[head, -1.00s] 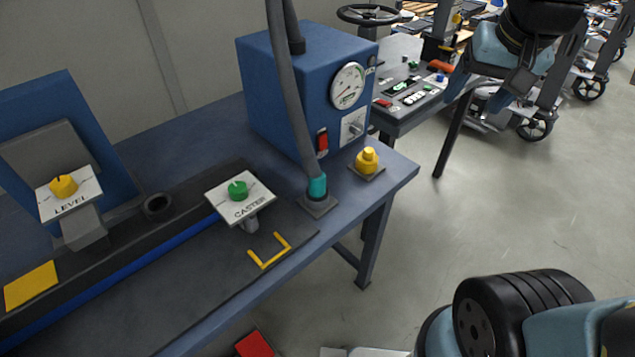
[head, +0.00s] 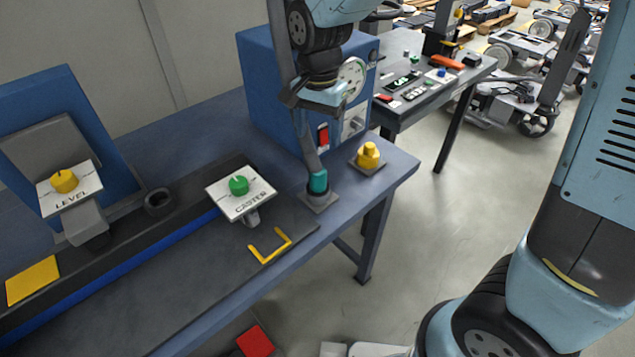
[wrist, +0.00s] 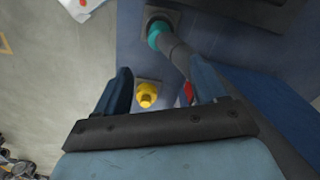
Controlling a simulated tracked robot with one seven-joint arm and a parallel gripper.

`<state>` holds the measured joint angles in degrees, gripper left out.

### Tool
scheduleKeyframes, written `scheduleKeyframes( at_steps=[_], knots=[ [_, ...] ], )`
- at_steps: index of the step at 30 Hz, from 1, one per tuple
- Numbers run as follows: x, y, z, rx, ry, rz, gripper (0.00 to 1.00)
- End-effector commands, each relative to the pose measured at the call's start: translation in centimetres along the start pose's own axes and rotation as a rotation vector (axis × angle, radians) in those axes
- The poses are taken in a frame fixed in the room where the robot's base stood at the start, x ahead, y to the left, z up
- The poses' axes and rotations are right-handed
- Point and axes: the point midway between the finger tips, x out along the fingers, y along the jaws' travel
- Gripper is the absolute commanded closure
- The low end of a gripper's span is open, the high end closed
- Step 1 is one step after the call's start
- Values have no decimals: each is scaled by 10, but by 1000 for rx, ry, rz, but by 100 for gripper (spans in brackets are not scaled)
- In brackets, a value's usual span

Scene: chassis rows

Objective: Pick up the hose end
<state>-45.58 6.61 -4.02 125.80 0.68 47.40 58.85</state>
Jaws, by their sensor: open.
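The hose end is a teal collar (head: 318,182) at the foot of a grey hose (head: 308,150). It stands upright in a square grey holder (head: 319,202) near the bench's front corner. The wrist view shows the teal collar (wrist: 155,35) beyond my fingertips, with the hose running back toward the right finger. My gripper (head: 303,118) is open and empty above the collar, close to the hose. In the wrist view my gripper (wrist: 162,80) has its fingers wide apart. I cannot tell whether the hose lies fully between them.
A blue box (head: 265,90) with a gauge and red switch (head: 323,135) stands close behind the hose. A yellow knob (head: 368,156) sits right of the holder. The CASTER panel (head: 240,194) stands to the left. Open floor lies beyond the bench's right edge.

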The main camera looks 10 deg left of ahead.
Motion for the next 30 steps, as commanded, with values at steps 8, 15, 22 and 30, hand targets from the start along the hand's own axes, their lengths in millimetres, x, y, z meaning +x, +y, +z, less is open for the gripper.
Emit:
scheduleKeyframes(
  at_steps=[8,15,22,30],
  knots=[
    [38,-2,2,4,-3,8,29],
    [75,-2,2,3,-3,6,29],
    [89,-2,2,3,-2,4,29],
    [121,0,2,3,-3,7,29]
  ],
)
